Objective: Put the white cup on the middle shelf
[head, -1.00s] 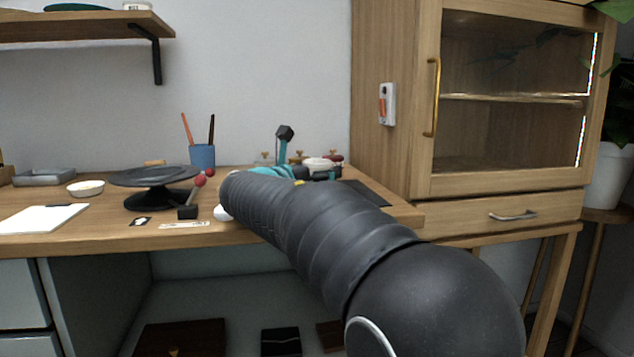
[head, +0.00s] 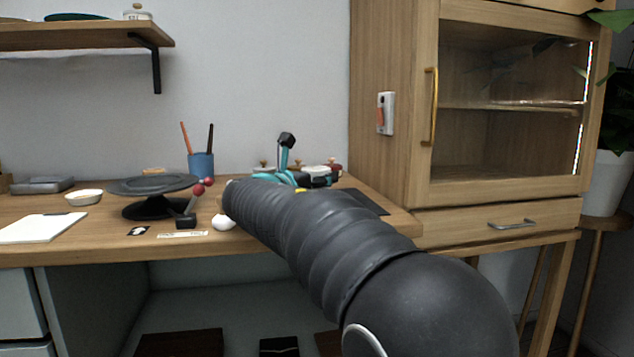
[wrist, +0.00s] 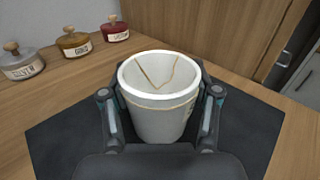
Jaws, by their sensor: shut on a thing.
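The white cup (wrist: 158,105) has thin gold seams and stands upright between the fingers of my gripper (wrist: 162,122) in the wrist view. The gripper is shut on its sides. The cup is over a dark mat (wrist: 60,140); I cannot tell whether it touches it. In the head view my arm hides most of the gripper; teal parts of it show at the back of the desk. A wooden cabinet (head: 385,60) stands at the right. Its glass door (head: 505,150) looks shut, with a gold handle (head: 431,107). An inner shelf (head: 510,105) shows through the glass.
Silver (wrist: 20,62), gold (wrist: 73,42) and red (wrist: 115,30) jars stand behind the cup. The desk (head: 100,245) also bears a black turntable (head: 150,187), a blue pen cup (head: 201,164) and a white bowl (head: 84,197). A wall shelf (head: 80,36) is at upper left.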

